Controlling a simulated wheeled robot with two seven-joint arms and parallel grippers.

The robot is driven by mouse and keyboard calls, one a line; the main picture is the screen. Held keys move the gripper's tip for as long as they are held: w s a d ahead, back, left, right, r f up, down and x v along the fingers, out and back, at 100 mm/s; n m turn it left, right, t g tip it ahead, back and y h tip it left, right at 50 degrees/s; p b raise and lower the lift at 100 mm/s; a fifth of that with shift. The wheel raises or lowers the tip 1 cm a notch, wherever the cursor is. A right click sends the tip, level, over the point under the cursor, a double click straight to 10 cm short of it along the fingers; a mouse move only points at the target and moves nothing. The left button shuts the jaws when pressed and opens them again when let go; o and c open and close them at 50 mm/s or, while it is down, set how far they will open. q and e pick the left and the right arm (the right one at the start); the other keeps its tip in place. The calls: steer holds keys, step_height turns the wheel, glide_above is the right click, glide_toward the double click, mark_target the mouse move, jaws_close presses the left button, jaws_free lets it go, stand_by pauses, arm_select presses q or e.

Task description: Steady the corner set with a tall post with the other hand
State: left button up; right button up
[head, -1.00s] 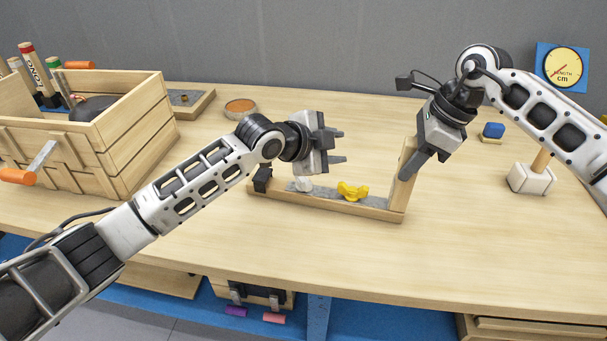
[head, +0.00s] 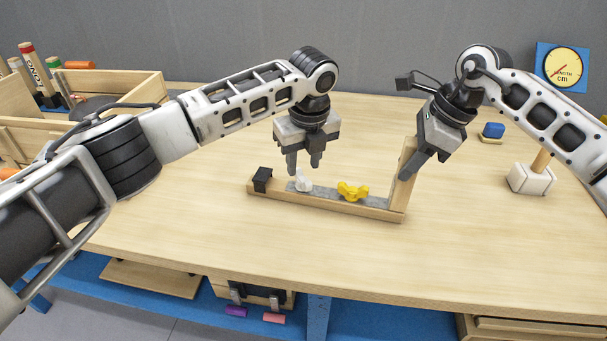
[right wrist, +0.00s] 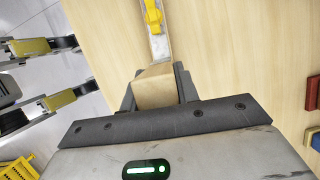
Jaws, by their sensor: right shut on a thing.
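The corner set (head: 330,202) is a low wooden base with a grey strip and a tall wooden post (head: 406,158) at its right end. A black block (head: 262,178), a white piece (head: 304,183) and a yellow piece (head: 353,191) sit along it. My right gripper (head: 408,172) is shut on the tall post. In the right wrist view the post's end (right wrist: 155,88) lies between its fingers. My left gripper (head: 303,168) points down over the left part of the base, close to the white piece.
A wooden crate (head: 130,85) with tools stands at the back left, partly behind my left arm. A white mallet-like block (head: 531,179) with a wooden handle and a blue block (head: 493,130) lie to the right. The table front is clear.

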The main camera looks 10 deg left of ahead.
mark_target(302, 175)
arm_select(q)
steer(key=shift+w+a+f, duration=0.1)
steer(key=shift+w+f, duration=0.05)
steer(key=shift+f, duration=0.95)
steer(key=shift+w+a+f, duration=0.1)
steer(key=shift+w+f, duration=0.05)
steer(key=shift+f, duration=0.9)
jaws_close()
